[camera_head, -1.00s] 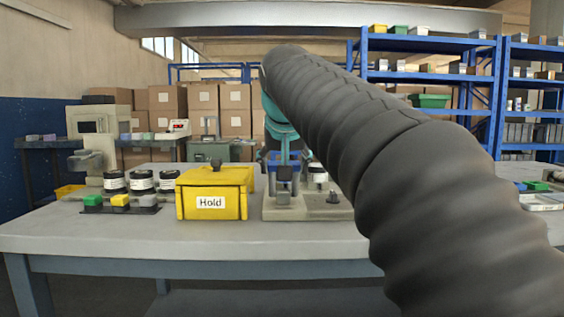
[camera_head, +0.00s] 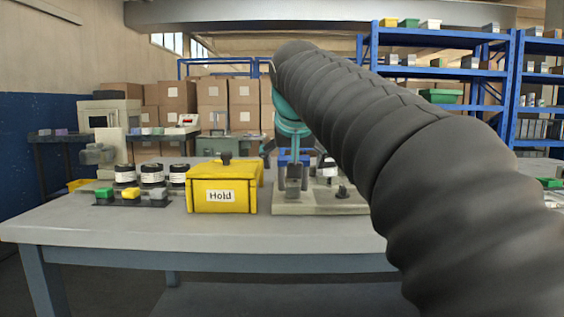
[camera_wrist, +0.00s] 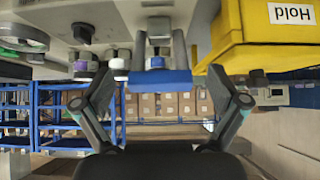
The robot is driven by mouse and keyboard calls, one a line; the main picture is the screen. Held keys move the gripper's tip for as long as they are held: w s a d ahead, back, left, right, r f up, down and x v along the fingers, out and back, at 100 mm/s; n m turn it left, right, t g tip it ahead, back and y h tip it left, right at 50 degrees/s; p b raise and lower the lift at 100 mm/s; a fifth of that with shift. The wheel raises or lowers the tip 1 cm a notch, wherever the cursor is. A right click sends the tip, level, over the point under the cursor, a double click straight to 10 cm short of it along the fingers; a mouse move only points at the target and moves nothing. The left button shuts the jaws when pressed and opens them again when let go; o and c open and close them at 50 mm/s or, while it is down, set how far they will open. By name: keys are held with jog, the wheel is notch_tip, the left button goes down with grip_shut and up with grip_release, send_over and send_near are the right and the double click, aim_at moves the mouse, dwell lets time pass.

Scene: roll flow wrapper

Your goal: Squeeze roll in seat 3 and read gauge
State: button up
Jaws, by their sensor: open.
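My gripper (camera_wrist: 160,82) is open, its fingers spread to both sides in the wrist view, which looks upside down. Between and beyond them is a blue block (camera_wrist: 160,78) on a grey upright fixture, which also shows in the head view (camera_head: 292,182). I cannot tell whether a roll is between the fingers. White rolls with coloured ends (camera_wrist: 119,63) stand beside the fixture; one white roll shows in the head view (camera_head: 327,169). Seat numbers and a gauge reading are not legible. My dark sleeved arm hides the right part of the bench.
A yellow box labelled Hold (camera_head: 222,188) stands just left of the fixture; it is close to my gripper in the wrist view (camera_wrist: 270,50). The bench front (camera_head: 200,240) is clear.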

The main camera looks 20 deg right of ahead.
jog(key=shift+r, duration=0.15)
jog(key=v, duration=1.1)
jog(key=shift+s+r, duration=0.2)
jog(key=shift+s, duration=0.15)
jog(key=shift+a+f, duration=0.1)
jog(key=s+f+n+g+p, duration=0.1)
jog(key=s+f+p, duration=0.2)
jog(key=s+f, duration=0.3)
jog(key=s+a+f+n+g+y+p, duration=0.1)
jog(key=s+f, duration=0.4)
jog(key=f, duration=1)
jog(key=s+f+n+y+p, duration=0.1)
jog(key=s+f+p, duration=0.3)
jog(key=f, duration=0.7)
jog(key=s, duration=0.2)
jog(key=shift+s+a+f+g+p, duration=0.25)
jog(key=shift+s+g+p, duration=0.05)
jog(key=shift+g, duration=0.1)
dwell(0.8)
